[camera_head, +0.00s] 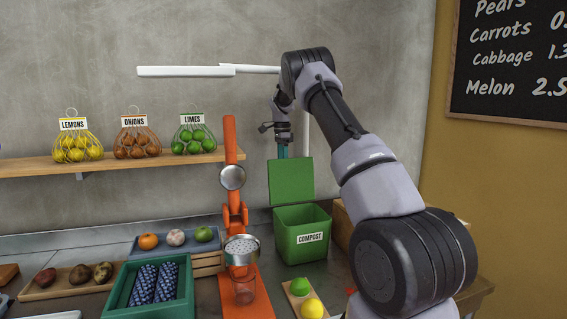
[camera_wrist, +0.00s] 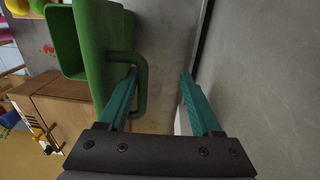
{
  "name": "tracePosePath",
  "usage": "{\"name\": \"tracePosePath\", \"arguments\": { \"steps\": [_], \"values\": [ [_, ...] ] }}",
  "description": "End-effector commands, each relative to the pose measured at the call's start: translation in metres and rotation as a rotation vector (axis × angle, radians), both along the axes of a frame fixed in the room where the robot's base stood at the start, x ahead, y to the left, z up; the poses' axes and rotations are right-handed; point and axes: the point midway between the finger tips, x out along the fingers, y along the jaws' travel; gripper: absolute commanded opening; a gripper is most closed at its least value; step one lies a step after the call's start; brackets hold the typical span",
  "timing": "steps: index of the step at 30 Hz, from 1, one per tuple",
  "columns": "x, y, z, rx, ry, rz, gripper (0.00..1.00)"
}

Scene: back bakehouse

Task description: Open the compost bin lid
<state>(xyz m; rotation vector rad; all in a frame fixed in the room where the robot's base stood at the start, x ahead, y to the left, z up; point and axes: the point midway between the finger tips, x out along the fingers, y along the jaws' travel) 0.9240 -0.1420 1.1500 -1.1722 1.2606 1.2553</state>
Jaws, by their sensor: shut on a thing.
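The green compost bin (camera_head: 301,243) stands on the counter beside the wall, its label facing forward. Its green lid (camera_head: 291,181) is raised, standing roughly upright at the back of the opening. My gripper (camera_head: 284,153) is at the lid's top edge, pointing down. In the wrist view the lid (camera_wrist: 94,55) has a green loop handle (camera_wrist: 143,85). One teal finger of my gripper (camera_wrist: 158,72) reaches into the loop and the handle's bar lies between the fingers. The jaws are shut on the handle, though a gap shows beside the far finger. The bin's open mouth (camera_wrist: 62,42) is partly visible.
An orange juicer (camera_head: 233,210) stands left of the bin. A small board (camera_head: 291,299) with a lime and a lemon is in front. A grey wall (camera_wrist: 262,90) is close beside my gripper.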

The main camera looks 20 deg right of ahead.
Motion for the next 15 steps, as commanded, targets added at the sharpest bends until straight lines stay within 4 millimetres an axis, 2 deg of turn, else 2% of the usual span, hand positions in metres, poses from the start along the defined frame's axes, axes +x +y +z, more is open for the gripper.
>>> {"name": "tracePosePath", "arguments": {
  "steps": [15],
  "values": [
    [0.002,-0.0012,0.0085,-0.003,-0.012,0.001,0.45]
  ]
}}
